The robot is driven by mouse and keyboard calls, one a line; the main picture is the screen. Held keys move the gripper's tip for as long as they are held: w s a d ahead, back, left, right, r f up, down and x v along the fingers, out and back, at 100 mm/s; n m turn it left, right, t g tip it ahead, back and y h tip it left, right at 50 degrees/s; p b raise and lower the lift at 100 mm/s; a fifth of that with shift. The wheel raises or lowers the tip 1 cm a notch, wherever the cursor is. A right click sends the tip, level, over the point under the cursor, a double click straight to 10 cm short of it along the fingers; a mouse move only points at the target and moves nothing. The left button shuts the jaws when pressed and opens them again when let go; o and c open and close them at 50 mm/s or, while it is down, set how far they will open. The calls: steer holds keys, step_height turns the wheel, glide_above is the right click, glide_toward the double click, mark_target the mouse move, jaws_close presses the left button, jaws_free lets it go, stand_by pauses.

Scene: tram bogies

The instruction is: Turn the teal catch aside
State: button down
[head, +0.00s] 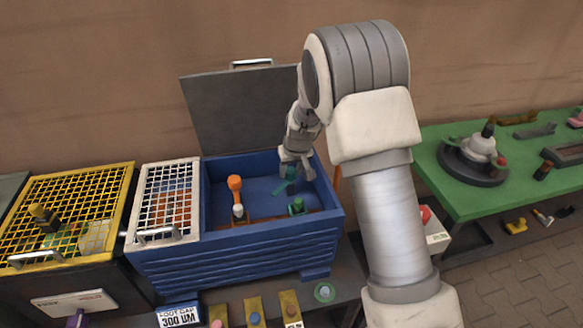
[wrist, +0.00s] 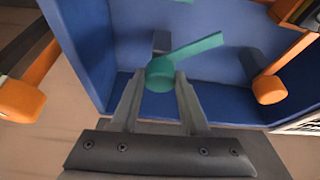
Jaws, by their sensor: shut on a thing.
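The teal catch (head: 285,187) is inside the blue box (head: 240,240), near its back right. In the wrist view the teal catch (wrist: 195,53) has a round hub with a flat arm pointing up and to the right. My gripper (head: 291,172) reaches down into the box from above. In the wrist view my gripper (wrist: 160,82) is shut on the hub, with one finger on each side of it. The fingers cover part of the hub's sides.
The box's grey lid (head: 240,110) stands open behind. An orange-topped lever (head: 235,186) and a green part (head: 297,207) are also in the box. A white grid (head: 168,195) covers its left section. A yellow-framed cage (head: 65,210) stands left, a green table (head: 455,175) right.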

steer(key=shift+a+m+h+p, duration=0.1)
steer(key=shift+m+h+p, duration=0.35)
steer(key=shift+m, duration=0.45)
steer(key=shift+c, duration=2)
jaws_free()
steer(key=p+v, duration=0.1)
steer(key=v, duration=1.6)
steer(key=shift+s+r, duration=0.15)
